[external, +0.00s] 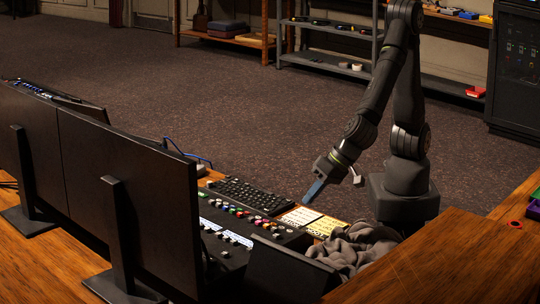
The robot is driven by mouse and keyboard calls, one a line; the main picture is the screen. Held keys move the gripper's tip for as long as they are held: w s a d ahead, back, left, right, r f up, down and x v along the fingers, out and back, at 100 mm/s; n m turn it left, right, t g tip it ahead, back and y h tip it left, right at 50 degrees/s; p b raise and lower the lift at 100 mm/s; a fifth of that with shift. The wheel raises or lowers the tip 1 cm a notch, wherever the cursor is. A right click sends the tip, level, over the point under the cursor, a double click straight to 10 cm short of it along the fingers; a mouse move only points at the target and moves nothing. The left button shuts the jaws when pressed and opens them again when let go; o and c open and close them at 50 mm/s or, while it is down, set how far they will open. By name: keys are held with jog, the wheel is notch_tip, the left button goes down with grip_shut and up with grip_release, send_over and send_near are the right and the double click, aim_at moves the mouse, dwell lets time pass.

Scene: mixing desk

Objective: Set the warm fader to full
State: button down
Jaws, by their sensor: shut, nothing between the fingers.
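The mixing desk (262,222) lies on the wooden desk, with a row of coloured knobs and several small pale caps along its left side. A cream label panel (301,216) and a yellow label panel (326,227) lie near its right end. The lettering is too small to read, so I cannot tell which control is the warm fader or where it is set. My gripper (309,198) points down with its blue-grey fingers shut and empty. In the picture it is just above the cream panel; I cannot tell whether it touches.
A black keyboard (250,194) lies behind the knobs. Two monitors (130,200) stand at the left and hide part of the desk. A dark tilted panel (290,270) stands in front. A crumpled grey cloth (355,247) lies right of the labels.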

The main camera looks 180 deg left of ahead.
send_near(277, 241)
jog(key=d+f, duration=0.1)
jog(key=s+d+f, duration=0.1)
jog(key=f, duration=0.1)
jog(key=s+d+f, duration=0.1)
jog(key=shift+s+f, duration=0.25)
dwell(0.3)
jog(key=shift+w+d, duration=1.55)
jog(key=shift+w, duration=0.05)
jog(key=shift+r, duration=0.15)
jog(key=v, duration=1)
